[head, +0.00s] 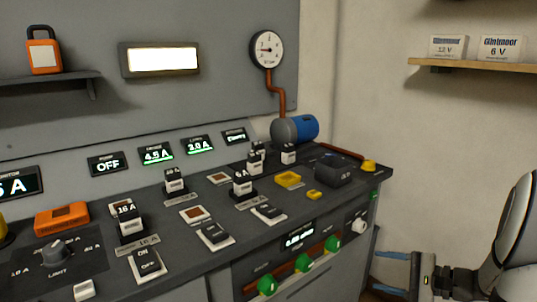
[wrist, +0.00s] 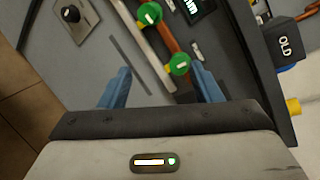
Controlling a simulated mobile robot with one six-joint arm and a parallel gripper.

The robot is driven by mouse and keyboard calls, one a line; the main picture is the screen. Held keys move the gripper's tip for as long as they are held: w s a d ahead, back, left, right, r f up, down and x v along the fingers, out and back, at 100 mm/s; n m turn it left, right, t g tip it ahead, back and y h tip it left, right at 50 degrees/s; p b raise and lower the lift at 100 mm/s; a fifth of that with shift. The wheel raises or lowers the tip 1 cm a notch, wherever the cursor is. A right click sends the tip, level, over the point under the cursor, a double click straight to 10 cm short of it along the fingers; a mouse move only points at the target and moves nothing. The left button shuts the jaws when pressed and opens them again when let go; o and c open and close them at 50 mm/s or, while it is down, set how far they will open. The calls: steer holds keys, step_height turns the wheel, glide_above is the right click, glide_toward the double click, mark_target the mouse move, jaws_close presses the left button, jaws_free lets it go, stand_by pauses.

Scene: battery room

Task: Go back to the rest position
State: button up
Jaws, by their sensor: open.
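My gripper (head: 378,271) is at the lower right of the head view, beside the right end of the bench and below its top. Its two blue fingers point left and stand apart, with nothing between them. In the wrist view my gripper (wrist: 161,78) is also open and empty. Beyond the fingers the bench's front panel (wrist: 95,60) shows, with green-handled valves (wrist: 178,64) and a dark knob (wrist: 71,13). I cannot tell how far the fingertips are from the panel. Part of my arm runs up the right edge of the head view.
The bench top (head: 290,210) carries several switches, plug-in blocks, a dark box (head: 333,172) and a blue cylinder (head: 302,128). A wall shelf (head: 470,67) holds two boxes. Floor (wrist: 22,95) shows at left.

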steer(key=s+a+r+n+g+h+p, duration=0.3)
steer(key=s+a+r+n+g+p, duration=0.3)
steer(key=s+a+r+g+p, duration=0.4)
steer(key=s+a+r+n+t+h+p, duration=0.1)
steer(key=s+r+n+h+p, duration=0.2)
steer(key=r+p, duration=0.4)
steer(key=s+a+r+n+t+h+p, duration=0.1)
steer(key=s+r+n+t+h+p, duration=0.1)
steer(key=s+r+n+h+p, duration=0.2)
step_height(320, 180, up, 7)
steer(key=h+p, duration=0.2)
steer(key=p, duration=0.2)
steer(key=shift+a+n+t, duration=0.3)
steer(key=shift+f, duration=0.1)
steer(key=shift+c, duration=0.6)
jaws_close()
